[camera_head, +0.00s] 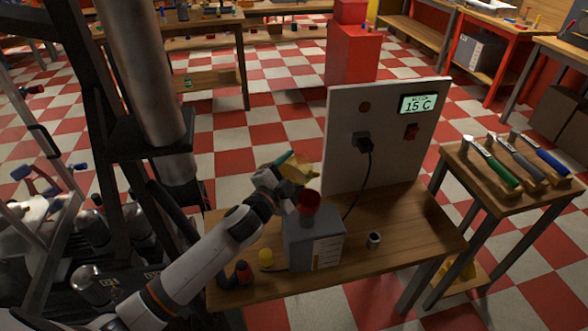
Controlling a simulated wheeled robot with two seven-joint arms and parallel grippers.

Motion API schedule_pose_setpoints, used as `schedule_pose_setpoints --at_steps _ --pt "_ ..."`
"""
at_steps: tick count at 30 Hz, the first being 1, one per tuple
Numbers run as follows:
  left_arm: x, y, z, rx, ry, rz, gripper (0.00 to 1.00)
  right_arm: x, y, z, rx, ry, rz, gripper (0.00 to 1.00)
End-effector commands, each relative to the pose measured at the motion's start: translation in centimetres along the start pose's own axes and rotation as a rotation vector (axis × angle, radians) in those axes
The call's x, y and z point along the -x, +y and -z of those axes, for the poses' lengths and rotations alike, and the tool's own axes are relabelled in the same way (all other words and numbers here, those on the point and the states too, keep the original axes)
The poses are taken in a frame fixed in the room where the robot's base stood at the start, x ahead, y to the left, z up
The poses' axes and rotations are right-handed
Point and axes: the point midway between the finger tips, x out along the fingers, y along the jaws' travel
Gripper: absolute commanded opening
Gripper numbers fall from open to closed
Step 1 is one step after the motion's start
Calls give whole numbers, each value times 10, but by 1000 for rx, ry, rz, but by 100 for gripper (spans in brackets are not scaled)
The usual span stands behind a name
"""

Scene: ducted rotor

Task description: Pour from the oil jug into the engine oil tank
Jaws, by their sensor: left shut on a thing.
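The engine oil tank (300,246) is a grey box with a level scale on its front, standing on the wooden bench. A red funnel (310,204) sits on its top. My left gripper (291,183) is shut on a small yellow object, which looks like the oil jug (298,172), and holds it just above and behind the funnel. The jug appears tilted, with a teal part at its upper left. My wrist and gripper hide part of it. I cannot see any oil stream. My right gripper is not in view.
A grey panel (350,110) with a display reading 15 C and a plugged-in cable stands behind. A side table (475,180) at right holds several hand tools.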

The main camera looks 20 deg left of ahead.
Motion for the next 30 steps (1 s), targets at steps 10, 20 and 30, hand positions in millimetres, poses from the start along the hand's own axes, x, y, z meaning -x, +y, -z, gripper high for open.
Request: schedule_pose_setpoints --at_steps 10,20,30 --pt "0 5 -3 110 -2 -2 26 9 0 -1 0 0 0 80" --pt "0 41 -33 372 -2 -1 26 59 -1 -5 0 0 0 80" --pt "0 71 -59 658 -2 -1 26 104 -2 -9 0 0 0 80"
